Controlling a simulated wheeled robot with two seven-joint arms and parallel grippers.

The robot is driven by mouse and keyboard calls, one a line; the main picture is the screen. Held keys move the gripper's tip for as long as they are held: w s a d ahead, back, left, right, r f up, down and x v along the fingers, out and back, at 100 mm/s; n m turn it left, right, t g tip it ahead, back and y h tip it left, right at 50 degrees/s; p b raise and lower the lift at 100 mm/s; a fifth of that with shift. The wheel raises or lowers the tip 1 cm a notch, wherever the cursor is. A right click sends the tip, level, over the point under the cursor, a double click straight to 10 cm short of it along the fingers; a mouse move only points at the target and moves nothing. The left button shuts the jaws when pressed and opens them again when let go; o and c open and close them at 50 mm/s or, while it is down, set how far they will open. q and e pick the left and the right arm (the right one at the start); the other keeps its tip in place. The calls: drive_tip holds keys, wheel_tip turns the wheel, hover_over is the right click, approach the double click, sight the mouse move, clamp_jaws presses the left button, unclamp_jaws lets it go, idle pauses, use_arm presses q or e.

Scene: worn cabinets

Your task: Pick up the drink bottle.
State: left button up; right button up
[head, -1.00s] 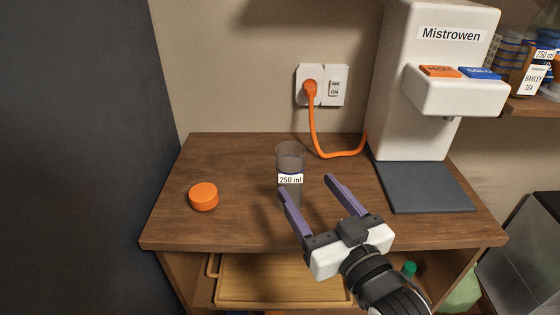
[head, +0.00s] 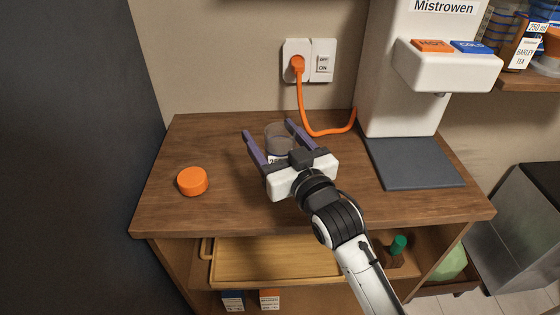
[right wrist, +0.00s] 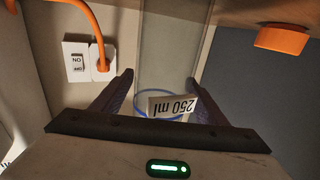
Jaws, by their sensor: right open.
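The clear drink bottle (head: 281,136) with a white "250 ml" label stands upright on the wooden counter (head: 235,205), its top open. In the head view, the lower part and most of the label are hidden behind my right gripper. My right gripper (head: 268,127) is open, with one purple finger on each side of the bottle. In the right wrist view, the bottle (right wrist: 175,50) shows between the two fingers (right wrist: 159,77), its label upside down. I cannot tell whether either finger touches it. My left gripper is not in view.
An orange cap (head: 192,181) lies on the counter to the left. A white dispenser (head: 400,95) with a dark mat (head: 413,163) stands to the right. An orange cord (head: 303,105) runs from the wall socket (head: 297,47) behind the bottle. A shelf below holds a wooden tray (head: 275,262).

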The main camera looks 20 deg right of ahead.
drive_tip(key=c, duration=1.2)
